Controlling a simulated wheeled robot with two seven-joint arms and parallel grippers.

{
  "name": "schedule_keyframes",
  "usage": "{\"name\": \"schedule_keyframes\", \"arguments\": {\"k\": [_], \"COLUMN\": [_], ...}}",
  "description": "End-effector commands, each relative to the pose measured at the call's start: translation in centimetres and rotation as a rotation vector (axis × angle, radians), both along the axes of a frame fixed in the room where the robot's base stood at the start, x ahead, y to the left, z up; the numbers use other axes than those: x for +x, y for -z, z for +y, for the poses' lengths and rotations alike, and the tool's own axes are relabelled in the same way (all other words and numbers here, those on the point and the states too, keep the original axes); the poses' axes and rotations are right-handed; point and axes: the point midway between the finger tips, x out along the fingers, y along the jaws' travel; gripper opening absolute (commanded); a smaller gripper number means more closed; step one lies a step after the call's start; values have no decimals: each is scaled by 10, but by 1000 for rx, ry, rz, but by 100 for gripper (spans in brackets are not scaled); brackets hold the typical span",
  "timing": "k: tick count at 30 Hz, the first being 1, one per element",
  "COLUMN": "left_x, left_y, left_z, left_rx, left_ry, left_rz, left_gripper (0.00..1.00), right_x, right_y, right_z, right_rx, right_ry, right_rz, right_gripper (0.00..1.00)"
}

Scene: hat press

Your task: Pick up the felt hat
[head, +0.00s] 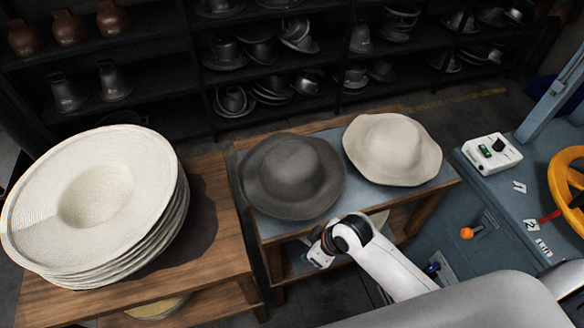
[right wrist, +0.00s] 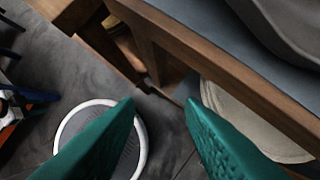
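A dark grey hat (head: 292,176) with a round crown, felt-like, sits brim down on the left of a small table with a grey-blue top (head: 262,226). A cream hat (head: 392,150) with a wavy brim, also felt-like, sits to its right. My right gripper (head: 322,248) is just in front of the table's front edge, below the grey hat and apart from it. In the right wrist view its green fingers (right wrist: 160,103) are spread with nothing between them. A piece of grey brim (right wrist: 290,25) shows at the upper right there. My left gripper is not in view.
A stack of cream straw hats (head: 95,200) fills a wooden table at the left. The small table's wooden front rail (right wrist: 215,85) lies close beyond my right fingers. A blue machine with a yellow wheel (head: 568,180) stands at the right. Shelves of metal forms are behind.

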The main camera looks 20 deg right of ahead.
Motion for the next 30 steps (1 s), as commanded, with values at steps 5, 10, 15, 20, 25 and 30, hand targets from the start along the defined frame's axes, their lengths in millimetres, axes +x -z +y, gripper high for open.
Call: {"name": "schedule_keyframes", "arguments": {"k": [5,10,15,20,25,30], "left_x": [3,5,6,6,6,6], "left_y": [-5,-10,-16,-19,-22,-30], "left_z": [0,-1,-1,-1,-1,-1], "left_rx": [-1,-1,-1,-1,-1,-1], "left_ry": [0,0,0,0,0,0], "left_rz": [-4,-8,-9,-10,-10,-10], "left_gripper": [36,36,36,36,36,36], "right_x": [26,48,70,81,83,83], "right_y": [-30,-58,-97,-128,-134,-108], "right_z": [5,1,-21,-44,-50,-38], "right_rx": [0,-9,-36,-43,-36,-32], "right_ry": [-204,-396,-611,-744,-788,-790], "right_rz": [-32,-50,-49,-32,-24,-20], "right_gripper": [36,36,36,36,36,36]}}
